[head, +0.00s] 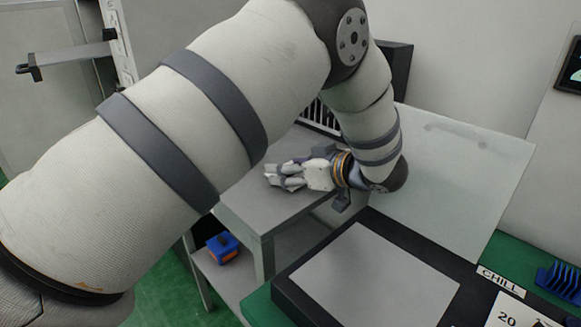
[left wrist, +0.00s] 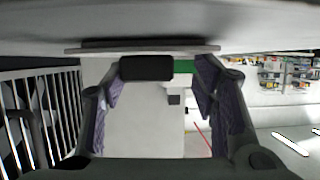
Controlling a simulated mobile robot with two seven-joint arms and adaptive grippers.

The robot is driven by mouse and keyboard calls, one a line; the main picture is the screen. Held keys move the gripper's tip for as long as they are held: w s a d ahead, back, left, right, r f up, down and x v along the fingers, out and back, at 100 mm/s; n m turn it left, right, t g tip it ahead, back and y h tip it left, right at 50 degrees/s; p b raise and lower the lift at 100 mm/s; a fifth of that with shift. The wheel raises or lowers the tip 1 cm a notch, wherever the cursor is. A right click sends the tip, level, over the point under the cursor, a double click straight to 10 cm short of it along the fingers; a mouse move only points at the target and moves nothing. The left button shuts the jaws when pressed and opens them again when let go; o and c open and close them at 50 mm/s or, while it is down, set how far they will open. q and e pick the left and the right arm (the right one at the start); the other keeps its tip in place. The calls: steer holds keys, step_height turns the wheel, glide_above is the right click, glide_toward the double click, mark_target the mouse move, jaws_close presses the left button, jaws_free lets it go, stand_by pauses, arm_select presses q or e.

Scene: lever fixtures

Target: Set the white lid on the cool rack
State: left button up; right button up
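My left gripper (head: 274,175) lies low over the grey table, pointing left. In the left wrist view its two padded fingers (left wrist: 160,90) stand wide apart, with a dark block (left wrist: 147,68) in line with the gap; I cannot tell whether it touches them. No lid is clearly recognisable. A large pale panel (head: 460,165) stands tilted behind the black-framed unit (head: 292,292) and may be the white lid. A blue slotted rack (head: 562,282) sits at the far right beside the CHILL label (head: 501,283); I cannot tell whether it is the cool rack. My right gripper is not visible.
The grey table (head: 255,212) has a lower shelf with a blue box (head: 223,247). Dark slats (head: 320,117) stand behind it, and slats (left wrist: 35,115) also show at left in the left wrist view. My left arm hides much of the table.

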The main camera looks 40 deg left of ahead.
arm_select(q)
steer(key=o, duration=0.4)
steer(key=shift+o, duration=0.2)
steer(key=shift+r, duration=0.1)
steer(key=p+v, duration=0.1)
steer(key=v, duration=1.1)
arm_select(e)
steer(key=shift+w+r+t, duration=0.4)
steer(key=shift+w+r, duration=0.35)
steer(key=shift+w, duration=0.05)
arm_select(q)
steer(key=shift+w, duration=0.1)
